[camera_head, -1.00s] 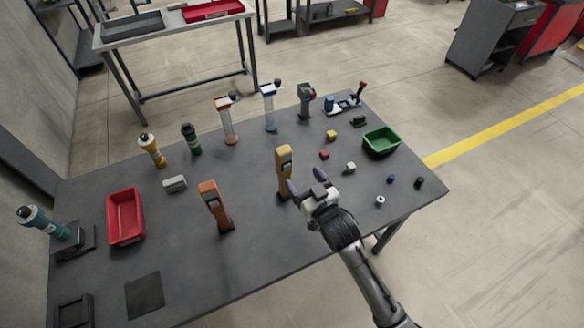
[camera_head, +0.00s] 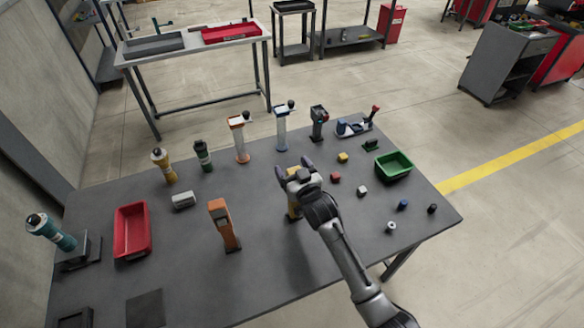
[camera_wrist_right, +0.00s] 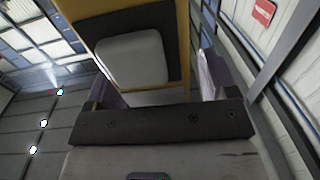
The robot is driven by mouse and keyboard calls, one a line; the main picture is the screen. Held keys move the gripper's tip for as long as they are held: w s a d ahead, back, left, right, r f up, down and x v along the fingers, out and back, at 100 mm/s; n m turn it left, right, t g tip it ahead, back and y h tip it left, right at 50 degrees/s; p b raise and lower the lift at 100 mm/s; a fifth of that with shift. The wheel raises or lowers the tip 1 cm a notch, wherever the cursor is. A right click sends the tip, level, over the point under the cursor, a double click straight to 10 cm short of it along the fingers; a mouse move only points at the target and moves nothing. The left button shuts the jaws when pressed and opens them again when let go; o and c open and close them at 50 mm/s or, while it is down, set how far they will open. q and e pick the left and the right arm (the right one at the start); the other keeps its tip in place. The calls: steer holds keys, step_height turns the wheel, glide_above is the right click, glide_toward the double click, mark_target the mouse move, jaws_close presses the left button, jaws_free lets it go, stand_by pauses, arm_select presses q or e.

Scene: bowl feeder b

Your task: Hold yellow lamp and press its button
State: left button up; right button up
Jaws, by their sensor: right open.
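The upright yellow device that I take for the yellow lamp (camera_head: 293,209) stands on the dark table, mostly hidden behind my right gripper (camera_head: 294,170) in the head view. In the right wrist view its yellow body (camera_wrist_right: 184,45) fills the upper middle, with a dark panel and a pale grey button-like pad (camera_wrist_right: 133,58). My right gripper is open, with its fingers to the left and right of the lamp's body. I cannot tell whether they touch it. My left gripper is not in view.
An orange upright device (camera_head: 224,226) stands left of my right gripper. A yellow cylinder (camera_head: 164,167), a green cylinder (camera_head: 203,156) and a red tray (camera_head: 132,231) are farther left. Small blocks and a green tray (camera_head: 394,165) lie to the right.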

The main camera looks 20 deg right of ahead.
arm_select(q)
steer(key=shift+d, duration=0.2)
arm_select(e)
steer(key=shift+w, duration=0.2)
steer(key=c, duration=1.1)
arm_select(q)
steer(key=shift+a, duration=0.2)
arm_select(e)
steer(key=o, duration=0.5)
steer(key=shift+c, duration=0.2)
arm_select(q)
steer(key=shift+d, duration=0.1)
arm_select(e)
steer(key=c, duration=0.7)
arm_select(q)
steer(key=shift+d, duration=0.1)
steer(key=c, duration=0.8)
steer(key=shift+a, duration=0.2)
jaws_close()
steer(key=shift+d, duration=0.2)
